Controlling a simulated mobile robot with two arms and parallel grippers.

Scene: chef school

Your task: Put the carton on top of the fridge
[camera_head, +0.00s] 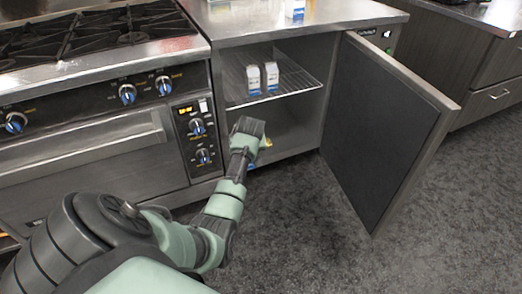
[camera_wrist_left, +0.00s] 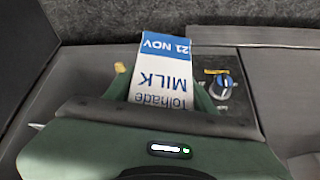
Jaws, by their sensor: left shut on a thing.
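The carton, a white and blue milk carton (camera_wrist_left: 163,75), is between the fingers of my left gripper (camera_wrist_left: 166,82) in the left wrist view. Its printed text appears upside down. My left gripper (camera_head: 250,140) is shut on it, in front of the open fridge (camera_head: 228,60) in the head view. There the gripper and wrist hide most of the held carton. Two similar cartons (camera_head: 271,76) stand on the wire shelf inside the fridge. Another carton (camera_head: 295,9) stands on the fridge's metal top (camera_head: 245,18), cut by the frame edge. My right gripper is not in view.
The fridge door (camera_head: 385,120) stands wide open to the right. A stove (camera_head: 100,110) with knobs adjoins the fridge on the left. Dark drawers (camera_head: 490,85) stand at the far right. The fridge top has bare space around its carton. The grey floor in front is clear.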

